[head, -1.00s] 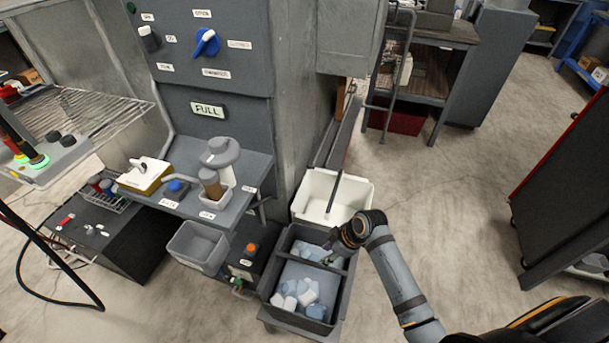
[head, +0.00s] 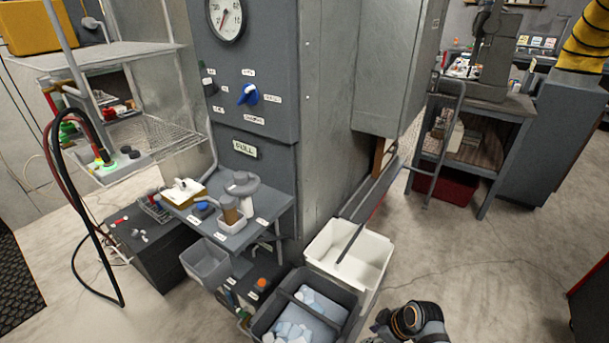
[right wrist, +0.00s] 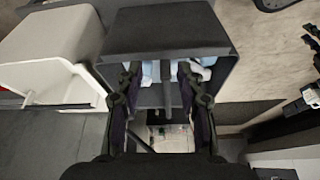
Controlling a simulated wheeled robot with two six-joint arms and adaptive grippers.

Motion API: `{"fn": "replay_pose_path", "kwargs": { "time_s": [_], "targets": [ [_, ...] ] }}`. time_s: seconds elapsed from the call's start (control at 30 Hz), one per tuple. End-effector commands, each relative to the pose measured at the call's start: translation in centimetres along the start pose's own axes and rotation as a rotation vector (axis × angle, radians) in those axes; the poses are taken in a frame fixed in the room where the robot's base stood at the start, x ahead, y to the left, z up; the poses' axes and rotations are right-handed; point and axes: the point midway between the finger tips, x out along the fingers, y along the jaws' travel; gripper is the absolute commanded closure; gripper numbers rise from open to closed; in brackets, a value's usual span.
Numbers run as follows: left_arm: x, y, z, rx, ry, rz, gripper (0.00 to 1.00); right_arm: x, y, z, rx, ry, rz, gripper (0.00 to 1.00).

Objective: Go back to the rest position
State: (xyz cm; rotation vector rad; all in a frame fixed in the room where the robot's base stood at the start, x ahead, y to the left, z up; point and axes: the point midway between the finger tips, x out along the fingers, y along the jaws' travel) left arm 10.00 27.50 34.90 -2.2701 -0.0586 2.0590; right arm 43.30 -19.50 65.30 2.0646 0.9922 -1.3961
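My right arm comes in at the bottom edge of the head view, and its gripper (head: 378,328) is mostly cut off there, beside the dark grey two-part bin (head: 262,326). In the right wrist view my right gripper (right wrist: 158,78) has its two dark fingers apart, with nothing clearly held between them. Beyond the fingers is the dark bin (right wrist: 165,38) with pale blue and white crumpled pieces (right wrist: 150,70). My left gripper is in neither current view.
A white bin (head: 372,262) stands behind the dark bin and also shows in the right wrist view (right wrist: 50,45). A grey shelf (head: 262,222) on the booth holds a cup and a small box. A bench (head: 500,110) stands at the back right. Open floor (head: 480,260) lies to the right.

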Motion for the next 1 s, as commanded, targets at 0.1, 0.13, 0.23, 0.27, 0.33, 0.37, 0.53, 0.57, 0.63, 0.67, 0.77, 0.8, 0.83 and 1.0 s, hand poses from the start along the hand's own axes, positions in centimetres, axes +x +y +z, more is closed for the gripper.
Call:
{"fn": "replay_pose_path", "kwargs": {
  "time_s": [0.1, 0.13, 0.23, 0.27, 0.33, 0.37, 0.53, 0.57, 0.63, 0.67, 0.77, 0.8, 0.83, 1.0],
  "targets": [
    [-0.5, -0.3, -0.8, 0.001, 0.011, -0.003, 0.60, 1.8, 0.0, 1.9, 0.082, -0.025, 0.016, 0.62],
    [-0.6, -0.4, -1.0, 0.001, 0.014, -0.004, 0.60, 2.4, 0.0, 2.5, 0.104, -0.033, 0.021, 0.62],
    [-0.9, -0.8, -1.6, 0.003, 0.022, -0.008, 0.60, 4.3, -0.2, 4.8, 0.187, -0.062, 0.044, 0.62],
    [-1.1, -0.9, -1.6, 0.003, 0.023, -0.009, 0.60, 5.0, -0.3, 5.7, 0.215, -0.073, 0.053, 0.62],
    [-1.4, -0.9, -1.6, 0.003, 0.022, -0.010, 0.60, 6.5, -0.7, 7.9, 0.283, -0.098, 0.074, 0.62],
    [-1.5, -0.9, -1.5, 0.003, 0.021, -0.010, 0.60, 7.2, -1.0, 8.9, 0.312, -0.109, 0.084, 0.62],
    [-2.6, -0.5, -0.8, 0.001, 0.009, -0.004, 0.60, 11.1, -3.9, 16.6, 0.493, -0.185, 0.156, 0.62],
    [-2.8, -0.4, -0.8, 0.001, 0.008, -0.002, 0.60, 11.8, -4.9, 18.3, 0.528, -0.202, 0.170, 0.62],
    [-3.4, -0.3, -0.7, 0.000, 0.006, 0.000, 0.60, 13.1, -7.7, 22.9, 0.609, -0.239, 0.209, 0.62],
    [-3.7, -0.3, -0.7, 0.000, 0.006, 0.000, 0.60, 13.4, -9.1, 24.8, 0.641, -0.252, 0.226, 0.62],
    [-4.3, -0.3, -0.8, 0.000, 0.006, 0.000, 0.60, 14.0, -13.5, 30.2, 0.726, -0.280, 0.267, 0.62],
    [-4.5, -0.3, -0.8, 0.000, 0.006, 0.000, 0.60, 14.1, -15.0, 31.7, 0.749, -0.285, 0.277, 0.62],
    [-4.6, -0.3, -0.8, 0.000, 0.006, 0.000, 0.60, 14.1, -16.0, 32.7, 0.765, -0.287, 0.282, 0.62],
    [-4.8, -0.3, -0.8, 0.000, 0.006, 0.000, 0.60, 13.9, -19.1, 35.4, 0.809, -0.290, 0.295, 0.62]
  ]
}}
